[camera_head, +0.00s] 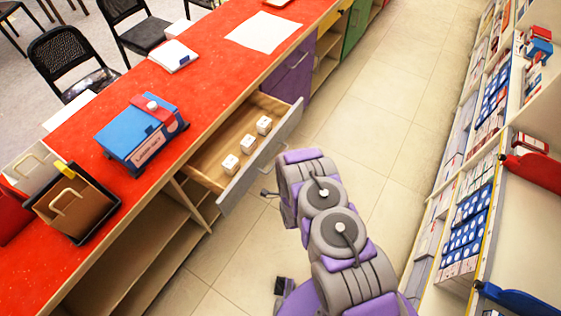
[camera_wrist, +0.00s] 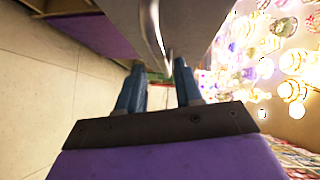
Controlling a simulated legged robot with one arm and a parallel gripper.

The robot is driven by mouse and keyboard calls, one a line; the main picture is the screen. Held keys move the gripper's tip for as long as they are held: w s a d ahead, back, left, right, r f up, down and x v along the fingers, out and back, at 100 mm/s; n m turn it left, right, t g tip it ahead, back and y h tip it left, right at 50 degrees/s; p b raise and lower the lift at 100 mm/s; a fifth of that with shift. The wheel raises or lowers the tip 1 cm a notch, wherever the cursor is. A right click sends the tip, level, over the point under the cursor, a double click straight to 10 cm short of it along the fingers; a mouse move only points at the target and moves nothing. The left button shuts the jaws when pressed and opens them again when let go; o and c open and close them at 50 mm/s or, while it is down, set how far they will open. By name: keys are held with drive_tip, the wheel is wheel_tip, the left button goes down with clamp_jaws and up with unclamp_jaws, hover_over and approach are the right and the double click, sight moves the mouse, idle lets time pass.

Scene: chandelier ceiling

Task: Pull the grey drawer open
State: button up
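The grey drawer (camera_head: 238,187) stands well pulled out from the red-topped counter in the head view. Its wooden inside shows, with several small white boxes (camera_head: 247,145) in it. Its metal handle (camera_head: 272,150) is on the outer face, partly hidden by my arm. In the wrist view the curved handle (camera_wrist: 155,25) runs down toward the space between my fingertips. My gripper (camera_wrist: 160,72) has its two blue-grey fingers apart, with a gap on both sides of the handle's end. In the head view, my gripper (camera_head: 268,193) is small and close to the drawer front.
The red counter (camera_head: 215,60) holds a blue box (camera_head: 140,130) and a dark tray with a brown bag (camera_head: 75,205). A purple drawer (camera_head: 292,72) is shut beyond the grey one. Stocked shelves (camera_head: 470,215) line the right. Tiled floor (camera_head: 370,110) lies clear between.

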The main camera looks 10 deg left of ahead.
drive_tip(key=p+v, duration=0.8)
drive_tip(key=v, duration=0.1)
drive_tip(key=shift+s+a, duration=0.25)
drive_tip(key=shift+d, duration=0.2)
drive_tip(key=shift+d, duration=0.15)
